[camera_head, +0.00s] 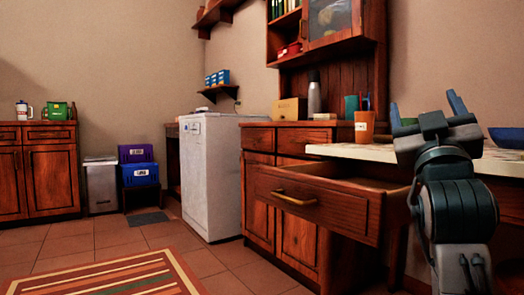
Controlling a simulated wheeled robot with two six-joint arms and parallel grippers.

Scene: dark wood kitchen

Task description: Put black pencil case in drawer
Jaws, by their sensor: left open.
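A wooden drawer (345,212) with a brass handle is pulled open from the cabinet below the counter, and the part of its inside that I see looks empty. My left gripper (424,108) is open, its two blue-grey fingers apart, at the right of the head view. It shows against the light countertop, to the right of the drawer. I cannot make out a black pencil case; my gripper and arm hide part of the counter. My right gripper is not in view.
On the counter (340,151) stand an orange cup (364,127) and, at the right edge, a blue bowl (507,137). A wooden box (289,109) and a grey bottle (314,97) stand farther back. A white appliance (209,175) stands left of the cabinet.

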